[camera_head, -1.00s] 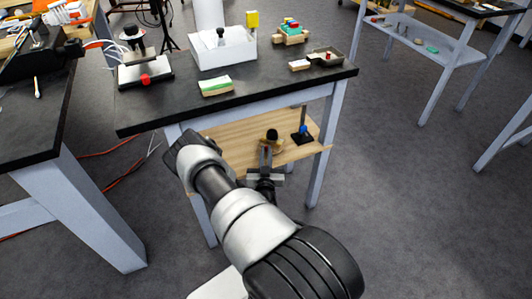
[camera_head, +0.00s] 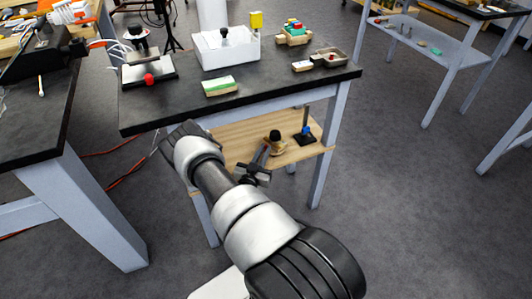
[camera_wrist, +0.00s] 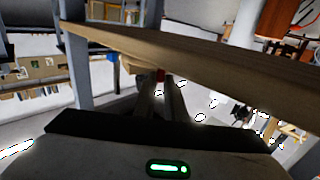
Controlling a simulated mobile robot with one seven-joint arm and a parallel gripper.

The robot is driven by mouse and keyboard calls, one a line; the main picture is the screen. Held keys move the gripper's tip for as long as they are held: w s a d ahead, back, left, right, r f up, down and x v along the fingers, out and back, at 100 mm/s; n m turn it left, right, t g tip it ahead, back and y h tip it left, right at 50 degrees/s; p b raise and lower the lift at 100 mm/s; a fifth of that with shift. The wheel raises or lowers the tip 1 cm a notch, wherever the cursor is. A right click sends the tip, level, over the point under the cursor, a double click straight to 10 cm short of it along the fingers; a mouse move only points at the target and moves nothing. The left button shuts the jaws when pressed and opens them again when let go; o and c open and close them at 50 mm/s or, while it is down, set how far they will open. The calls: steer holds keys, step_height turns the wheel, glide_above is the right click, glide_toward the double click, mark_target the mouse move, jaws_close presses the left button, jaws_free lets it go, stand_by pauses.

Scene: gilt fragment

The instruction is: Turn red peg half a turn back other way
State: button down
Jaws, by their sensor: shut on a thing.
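The red peg (camera_wrist: 160,75) shows as a small red patch at the edge of a wooden board in the wrist view. My gripper (camera_wrist: 160,86) has its two dark fingers close together on it, and they hide most of the peg. How far the peg is turned cannot be told. In the head view my gripper (camera_head: 263,155) is at the wooden lower shelf (camera_head: 235,150), tilted, near a black-topped piece (camera_head: 275,136). The peg itself cannot be made out there.
A post with a blue part (camera_head: 306,131) stands to the right on the shelf. The black tabletop (camera_head: 285,85) is above and behind, with a white bin (camera_head: 225,52), a green-topped block (camera_head: 220,86) and a red-knobbed device (camera_head: 149,79).

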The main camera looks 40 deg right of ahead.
steer(key=shift+w+a+m+g+h, duration=0.1)
steer(key=shift+w+m+g+h, duration=0.45)
steer(key=shift+m+g, duration=0.4)
steer(key=shift+w+m+g+h, duration=0.4)
steer(key=shift+m+g+h, duration=0.2)
steer(key=shift+g, duration=0.65)
steer(key=shift+w+m+g, duration=0.1)
steer(key=shift+m+g, duration=0.25)
steer(key=shift+g, duration=0.15)
steer(key=c, duration=2.1)
jaws_free()
steer(key=shift+p+v, duration=0.65)
steer(key=shift+v, duration=3.15)
